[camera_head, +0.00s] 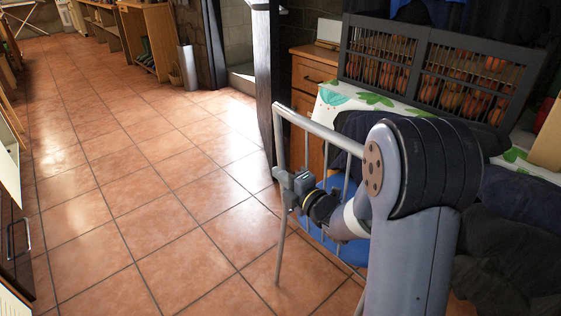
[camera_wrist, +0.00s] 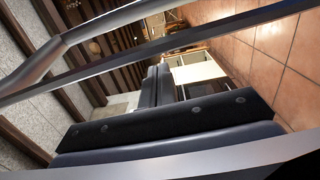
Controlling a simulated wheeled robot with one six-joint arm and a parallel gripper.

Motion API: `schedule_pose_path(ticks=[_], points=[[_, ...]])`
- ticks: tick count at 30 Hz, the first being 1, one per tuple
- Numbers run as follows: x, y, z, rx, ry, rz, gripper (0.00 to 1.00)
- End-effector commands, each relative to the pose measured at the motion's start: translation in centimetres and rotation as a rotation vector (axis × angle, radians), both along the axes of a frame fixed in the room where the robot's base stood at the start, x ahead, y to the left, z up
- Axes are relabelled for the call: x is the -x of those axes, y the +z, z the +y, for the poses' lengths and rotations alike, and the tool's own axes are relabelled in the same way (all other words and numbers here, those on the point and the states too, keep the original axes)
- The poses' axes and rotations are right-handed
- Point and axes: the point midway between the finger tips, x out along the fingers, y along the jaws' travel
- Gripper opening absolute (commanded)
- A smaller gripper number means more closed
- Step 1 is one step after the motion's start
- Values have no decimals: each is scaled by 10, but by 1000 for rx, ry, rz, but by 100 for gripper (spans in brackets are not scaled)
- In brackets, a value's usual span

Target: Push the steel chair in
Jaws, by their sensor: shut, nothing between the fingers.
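The steel chair (camera_head: 318,130) stands at centre right in the head view, with a thin tubular back frame, thin bars and a blue seat. Its back faces the open floor and its seat side is toward the cloth-covered table (camera_head: 335,95). My arm hides much of its right part. My gripper (camera_head: 287,184) is shut and empty, overlapping the left upright of the chair back below the top rail. I cannot tell whether it touches. In the wrist view, steel tubes (camera_wrist: 150,50) cross close in front of the camera.
A slatted crate of orange round things (camera_head: 425,72) and dark cloths (camera_head: 505,200) lie at the table. A wooden drawer cabinet (camera_head: 307,75) and a dark post (camera_head: 265,80) stand behind the chair. Tiled floor (camera_head: 150,190) is clear to the left; shelves (camera_head: 150,40) stand far back.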

Motion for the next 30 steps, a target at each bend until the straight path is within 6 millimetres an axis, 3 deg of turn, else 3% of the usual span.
schedule_pose_path(ticks=[6, 12, 30], points=[[-37, -1, 26, -1, 2, -2, 0], [-57, 2, 3, -1, -3, -1, 0], [-70, 2, -10, 1, -3, -1, 0]])
